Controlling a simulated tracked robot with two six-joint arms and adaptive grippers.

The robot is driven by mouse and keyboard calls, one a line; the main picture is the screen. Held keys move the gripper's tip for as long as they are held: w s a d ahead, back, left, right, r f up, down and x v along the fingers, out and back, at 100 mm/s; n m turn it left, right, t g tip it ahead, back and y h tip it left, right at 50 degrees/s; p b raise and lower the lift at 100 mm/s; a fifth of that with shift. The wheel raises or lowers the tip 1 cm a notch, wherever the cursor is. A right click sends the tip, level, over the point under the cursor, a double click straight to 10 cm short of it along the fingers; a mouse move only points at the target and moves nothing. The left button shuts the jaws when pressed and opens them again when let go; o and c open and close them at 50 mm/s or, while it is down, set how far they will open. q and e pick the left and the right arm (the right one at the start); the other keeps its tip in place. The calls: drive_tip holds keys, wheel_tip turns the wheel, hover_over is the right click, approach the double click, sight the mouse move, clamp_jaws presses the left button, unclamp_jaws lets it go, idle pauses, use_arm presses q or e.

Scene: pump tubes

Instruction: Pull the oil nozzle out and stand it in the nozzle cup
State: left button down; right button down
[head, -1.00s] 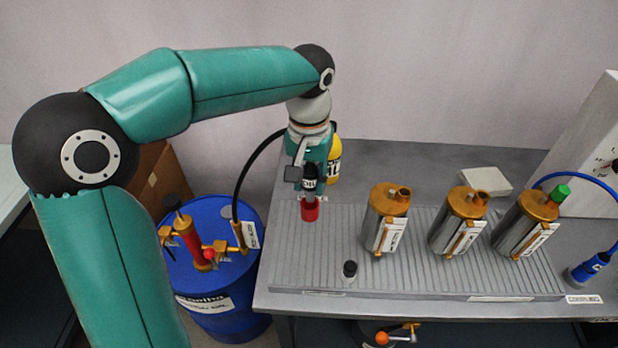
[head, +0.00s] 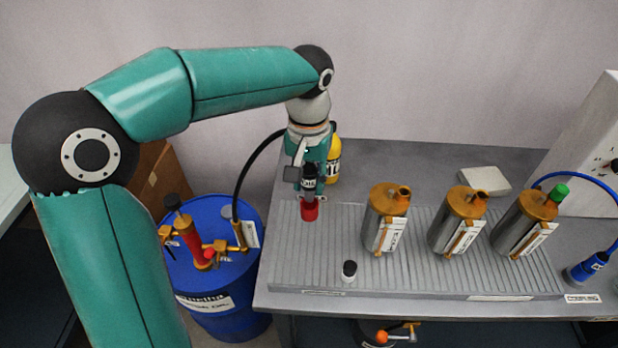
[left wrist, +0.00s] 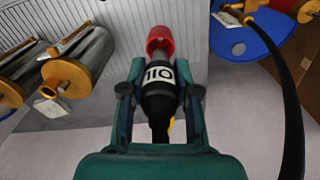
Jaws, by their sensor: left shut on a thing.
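The oil nozzle (head: 309,177), black with a white OIL label, points down in my left gripper (head: 308,186). In the left wrist view the nozzle (left wrist: 159,82) sits between the two fingers of my left gripper (left wrist: 160,92), which is shut on it. A red cup (head: 309,211) is at the nozzle's lower end; it also shows in the left wrist view (left wrist: 160,40). The nozzle's tip is hidden at the cup, so I cannot tell how deep it sits. A black hose (head: 242,178) runs from behind the gripper to the drum pump. My right gripper is not in view.
A blue drum (head: 224,318) with a red pump (head: 194,241) stands left of the bench. Several metal canisters, one here (head: 384,222), stand on the ribbed tray (head: 430,285). A yellow bottle (head: 334,160) is behind the gripper.

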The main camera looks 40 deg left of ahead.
sight(309, 195)
use_arm(q)
drive_tip(key=shift+f+b, duration=1.75)
drive_tip(key=shift+f, duration=0.55)
drive_tip(key=c, duration=0.8)
unclamp_jaws()
drive_tip(key=shift+o, duration=0.2)
drive_tip(key=shift+r, duration=0.1)
wheel_tip(309, 195, up, 12)
drive_tip(key=shift+a+f, duration=0.1)
